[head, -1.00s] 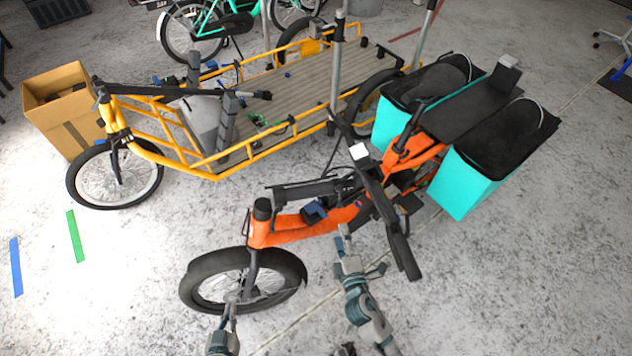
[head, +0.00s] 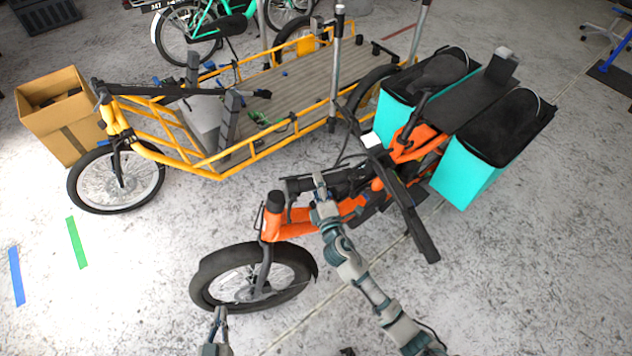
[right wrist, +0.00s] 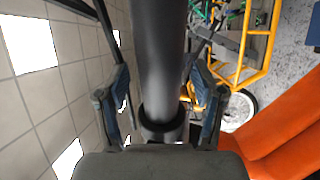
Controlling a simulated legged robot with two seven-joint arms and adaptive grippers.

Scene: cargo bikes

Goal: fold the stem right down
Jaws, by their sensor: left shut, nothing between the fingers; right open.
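The orange bike's dark stem (head: 299,184) leans back over the orange frame (head: 294,229) in the head view, from near the head tube to the handlebar (head: 410,205). In the right wrist view the dark tube (right wrist: 160,50) runs between the two fingers, with the orange frame beside it. My right gripper (head: 319,183) is open around the stem; I cannot tell whether the fingers touch it. It partly hides the stem, and whether the stem rests on the frame is unclear. My left gripper (head: 221,312) is shut and empty, close to the front wheel (head: 205,285).
A yellow cargo bike (head: 222,160) with a flat deck stands behind. Turquoise panniers (head: 468,172) hang at the orange bike's rear. A cardboard box (head: 45,125) stands at the left. The floor at front left and right is clear.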

